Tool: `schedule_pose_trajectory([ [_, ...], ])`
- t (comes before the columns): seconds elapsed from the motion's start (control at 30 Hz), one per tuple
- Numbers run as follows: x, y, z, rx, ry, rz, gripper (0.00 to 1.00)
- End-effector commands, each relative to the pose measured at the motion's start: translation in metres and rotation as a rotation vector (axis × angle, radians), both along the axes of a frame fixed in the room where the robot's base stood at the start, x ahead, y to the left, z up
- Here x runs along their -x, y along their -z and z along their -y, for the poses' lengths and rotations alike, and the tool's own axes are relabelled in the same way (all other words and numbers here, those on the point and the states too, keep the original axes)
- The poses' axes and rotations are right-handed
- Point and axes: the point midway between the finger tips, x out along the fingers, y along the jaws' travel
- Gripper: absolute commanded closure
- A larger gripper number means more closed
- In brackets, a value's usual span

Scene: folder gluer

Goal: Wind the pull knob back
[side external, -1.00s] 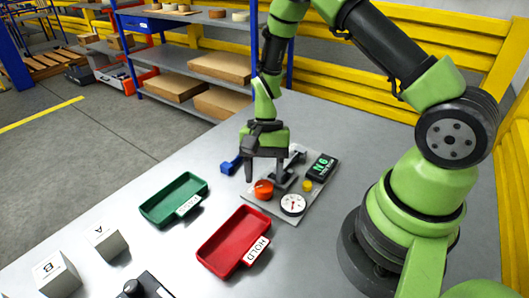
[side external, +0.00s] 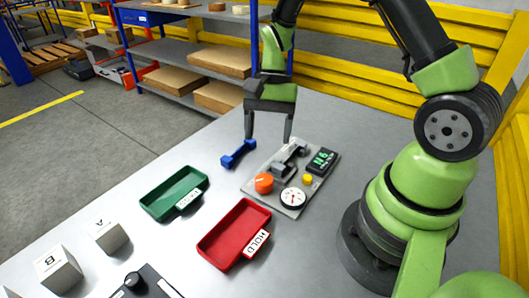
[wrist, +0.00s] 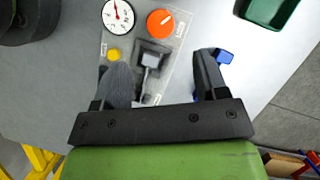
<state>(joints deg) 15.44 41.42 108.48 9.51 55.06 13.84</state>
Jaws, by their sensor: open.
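The panel (side external: 268,203) lies flat on the grey table. It carries an orange knob (side external: 264,183) with a pale pointer mark, a white gauge (side external: 293,198) with a needle, a yellow button (side external: 307,178), a black display (side external: 322,160) with green characters and a dark grey fixture (side external: 288,160). The orange knob also shows in the wrist view (wrist: 160,23). My gripper (side external: 268,140) is open and empty above the panel's back edge. In the wrist view my fingers (wrist: 163,62) appear either side of the grey fixture, apart from it. I cannot tell which part is the pull knob.
A blue dumbbell-shaped part (side external: 238,154) lies left of the panel. A green tray (side external: 150,211) and a red HOLD tray (side external: 209,255) stand in front. Lettered blocks (side external: 58,270) and a black box with a knob (side external: 145,287) sit nearer. The table behind the panel is clear.

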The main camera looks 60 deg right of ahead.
Motion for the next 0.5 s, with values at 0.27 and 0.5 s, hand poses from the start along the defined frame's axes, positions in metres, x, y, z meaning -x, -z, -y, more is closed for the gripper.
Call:
schedule_pose_trajectory([
  [0.27,0.007,0.036,-0.014,-0.002,-0.004,-0.009,0.34],
  [0.5,0.013,0.074,-0.028,0.001,-0.004,-0.006,0.34],
])
